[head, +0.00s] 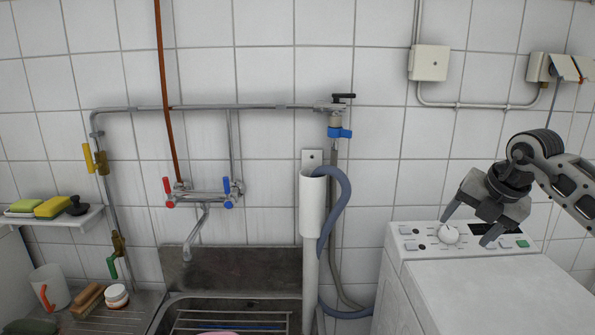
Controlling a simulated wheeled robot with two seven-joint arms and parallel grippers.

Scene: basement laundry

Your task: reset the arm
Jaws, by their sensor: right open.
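My right gripper (467,230) hangs from the right arm over the control panel (415,241) of a white washing machine (500,292). Its two fingers are spread and point down. The left finger is close to a round white knob (448,234) on the panel. The right finger is near the dark display and the green button (522,244). I cannot tell whether either finger touches the panel. Nothing shows between the fingers. My left gripper is not in view.
A steel sink (205,264) with a wall tap (198,222) is left of the machine. A white standpipe (312,205) with a blue-grey hose (338,210) stands between them. A shelf (62,219) holds sponges. The machine's top is clear.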

